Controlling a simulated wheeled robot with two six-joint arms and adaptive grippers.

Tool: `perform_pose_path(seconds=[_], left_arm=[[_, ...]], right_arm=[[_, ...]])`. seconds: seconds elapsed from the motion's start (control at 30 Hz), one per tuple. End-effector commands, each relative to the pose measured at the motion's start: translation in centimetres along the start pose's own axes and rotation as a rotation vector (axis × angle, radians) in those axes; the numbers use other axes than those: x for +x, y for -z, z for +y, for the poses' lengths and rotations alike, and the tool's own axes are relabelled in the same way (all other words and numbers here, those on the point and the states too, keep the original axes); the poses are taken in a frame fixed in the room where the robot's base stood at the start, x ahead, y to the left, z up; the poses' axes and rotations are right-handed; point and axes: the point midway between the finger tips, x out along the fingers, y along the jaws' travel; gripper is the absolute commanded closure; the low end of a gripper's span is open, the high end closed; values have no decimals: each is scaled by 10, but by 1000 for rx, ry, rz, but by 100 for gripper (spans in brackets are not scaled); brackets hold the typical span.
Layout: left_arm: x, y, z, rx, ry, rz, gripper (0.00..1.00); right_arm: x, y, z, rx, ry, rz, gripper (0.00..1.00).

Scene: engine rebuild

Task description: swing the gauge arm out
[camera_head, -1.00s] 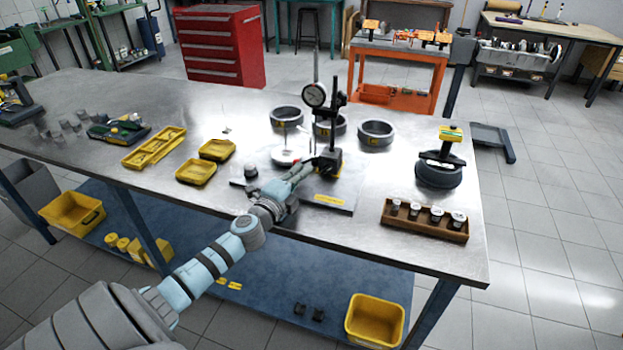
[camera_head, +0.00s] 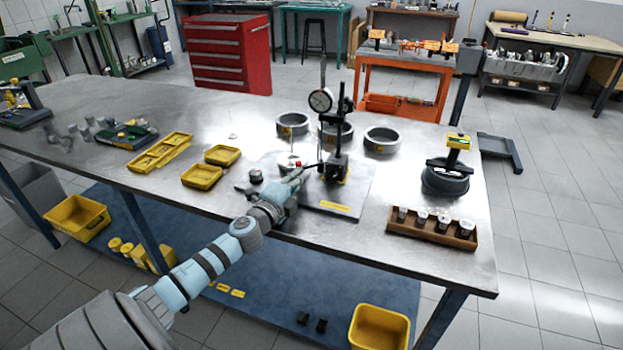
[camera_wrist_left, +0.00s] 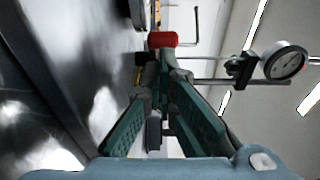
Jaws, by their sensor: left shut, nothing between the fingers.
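The dial gauge (camera_head: 320,101) hangs on its arm beside the dark upright post of a stand (camera_head: 341,125). The stand's block base (camera_head: 335,168) sits on a grey plate (camera_head: 343,200) on the bench. The gauge also shows in the left wrist view (camera_wrist_left: 285,63), its rod running left toward the stand. My left gripper (camera_head: 302,172) is shut and empty, low at the left of the stand base. A red knob (camera_wrist_left: 162,40) is just beyond its fingertips in the wrist view; whether they touch it I cannot tell. My right gripper is out of view.
Dark rings (camera_head: 382,139) stand behind the gauge. Yellow trays (camera_head: 202,175) lie to the left, and a wooden rack of small parts (camera_head: 432,228) lies to the right. A dark round part with a yellow-topped tool (camera_head: 445,180) stands at the right. Bench between plate and rack is clear.

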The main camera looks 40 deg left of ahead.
Motion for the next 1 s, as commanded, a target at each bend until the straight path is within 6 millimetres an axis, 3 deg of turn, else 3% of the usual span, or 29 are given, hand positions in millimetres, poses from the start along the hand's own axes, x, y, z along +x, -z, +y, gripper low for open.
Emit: perform_pose_path(seconds=[0.27,0.5,0.7,1.0], left_arm=[[-14,38,-5,-6,0,6,100],[-68,25,5,9,-4,10,100],[-102,15,2,6,-6,4,100],[-111,13,0,-1,0,6,100]], right_arm=[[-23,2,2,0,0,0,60],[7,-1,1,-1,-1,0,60],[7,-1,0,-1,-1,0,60],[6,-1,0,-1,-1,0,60]])
